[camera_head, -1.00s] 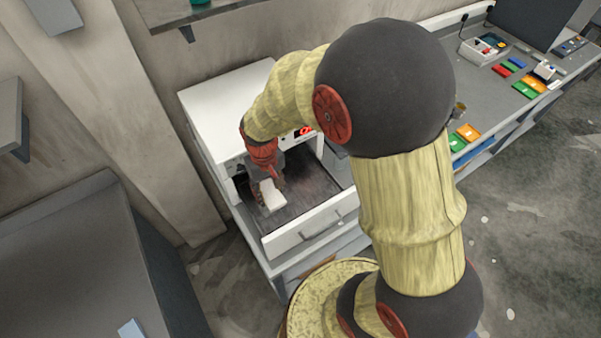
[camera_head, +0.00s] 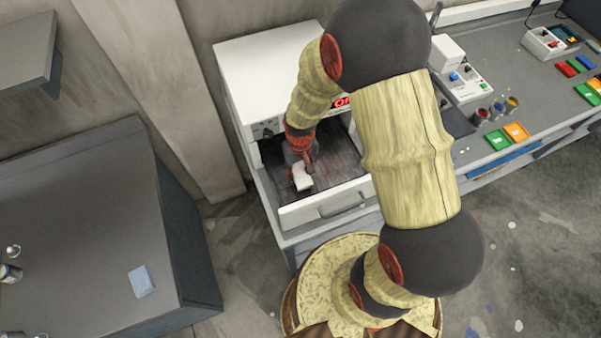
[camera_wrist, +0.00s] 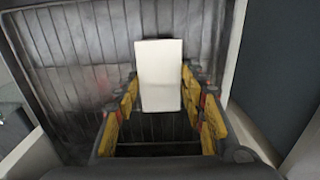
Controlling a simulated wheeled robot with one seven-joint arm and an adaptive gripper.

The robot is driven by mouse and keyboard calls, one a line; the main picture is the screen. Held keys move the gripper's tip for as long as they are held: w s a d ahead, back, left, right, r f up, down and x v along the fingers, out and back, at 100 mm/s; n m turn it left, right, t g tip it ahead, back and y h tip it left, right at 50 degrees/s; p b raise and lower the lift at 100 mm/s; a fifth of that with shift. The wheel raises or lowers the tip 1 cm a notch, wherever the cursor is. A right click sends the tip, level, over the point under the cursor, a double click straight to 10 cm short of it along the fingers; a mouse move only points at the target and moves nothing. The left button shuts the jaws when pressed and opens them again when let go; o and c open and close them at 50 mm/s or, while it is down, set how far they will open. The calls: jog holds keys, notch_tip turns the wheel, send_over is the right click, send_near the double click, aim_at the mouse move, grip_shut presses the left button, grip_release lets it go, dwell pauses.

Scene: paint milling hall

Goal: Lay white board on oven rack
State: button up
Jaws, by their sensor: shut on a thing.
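The white board (camera_head: 302,177) is a small pale block at my gripper's fingertips, over the oven rack. In the wrist view the white board (camera_wrist: 160,74) stands between the two yellow-padded fingers of my gripper (camera_wrist: 161,92), which is shut on it. In the head view my gripper (camera_head: 303,164) reaches down inside the open oven front. The oven rack (camera_head: 335,181) is a dark slatted surface; the wrist view shows its bars (camera_wrist: 85,75) behind and around the board. Whether the board touches the rack I cannot tell.
The white oven (camera_head: 265,65) stands against the wall, its door (camera_head: 322,205) lowered at the front. A workbench (camera_head: 510,85) with colored cards and cups is at the right. A grey table (camera_head: 80,215) with a blue cloth (camera_head: 141,281) is at the left.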

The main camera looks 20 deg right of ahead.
jog(key=shift+f, duration=0.5)
jog(key=shift+f, duration=0.15)
jog(key=o, duration=1.2)
jog(key=shift+c, duration=0.2)
notch_tip(320, 180, up, 12)
notch_tip(320, 180, up, 16)
jog(key=t, duration=0.3)
send_over(300, 174)
jog(key=s, duration=0.4)
jog(key=s+r+t, duration=0.2)
jog(key=s+r, duration=0.8)
jog(key=shift+t+p, duration=0.3)
